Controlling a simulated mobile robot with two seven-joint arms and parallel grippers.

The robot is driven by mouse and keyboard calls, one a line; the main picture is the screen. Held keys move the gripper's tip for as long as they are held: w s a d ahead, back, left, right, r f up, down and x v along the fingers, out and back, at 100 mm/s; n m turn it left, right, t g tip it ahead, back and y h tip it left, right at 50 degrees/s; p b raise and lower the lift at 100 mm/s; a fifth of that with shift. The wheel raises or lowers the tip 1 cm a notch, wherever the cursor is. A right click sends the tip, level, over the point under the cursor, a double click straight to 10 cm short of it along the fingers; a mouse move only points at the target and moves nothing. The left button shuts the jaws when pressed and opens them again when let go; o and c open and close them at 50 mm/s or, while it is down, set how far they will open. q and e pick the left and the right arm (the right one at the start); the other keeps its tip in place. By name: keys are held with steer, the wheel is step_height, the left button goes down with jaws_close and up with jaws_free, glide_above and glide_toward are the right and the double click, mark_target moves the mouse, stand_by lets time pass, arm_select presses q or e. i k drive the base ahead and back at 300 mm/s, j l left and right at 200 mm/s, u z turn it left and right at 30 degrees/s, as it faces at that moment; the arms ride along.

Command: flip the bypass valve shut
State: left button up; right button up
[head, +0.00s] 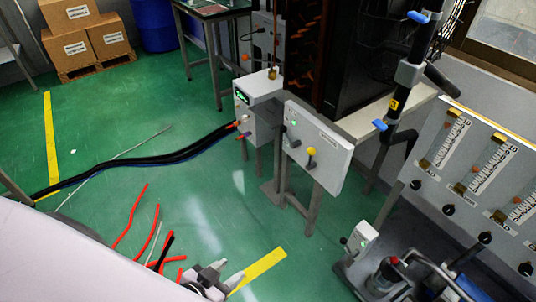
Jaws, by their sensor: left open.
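Two blue valve handles show on the black vertical pipe at the upper right: an upper blue handle (418,17) and a lower blue handle (380,125). Both stick out to the left of the pipe (404,100). I cannot tell from the picture which one is the bypass valve. My left gripper (229,273) is low at the bottom centre, open and empty, over the green floor. It is well apart from both handles, down and to their left. My right gripper is not in view.
A flowmeter panel (475,165) is at the right, above a pump cart (388,278). Black cables (150,160) and red hoses (131,215) lie on the floor.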

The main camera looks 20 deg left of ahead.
mark_target(310, 151)
steer(key=u, duration=0.35)
steer(key=z, duration=0.35)
steer(key=i+j+z, duration=0.15)
steer(key=z, duration=0.3)
steer(key=j+z, duration=0.65)
steer(key=j, duration=0.15)
steer(key=i+j+z, duration=0.2)
steer(key=j, duration=0.15)
steer(key=j+z, duration=0.15)
steer(key=j, duration=0.35)
steer(key=k+j+z, duration=0.15)
steer(key=j, duration=0.4)
steer(key=j+z, duration=0.15)
steer(key=j, duration=0.9)
steer(key=k+j, duration=0.15)
steer(key=j, duration=0.9)
steer(key=k+z, duration=0.05)
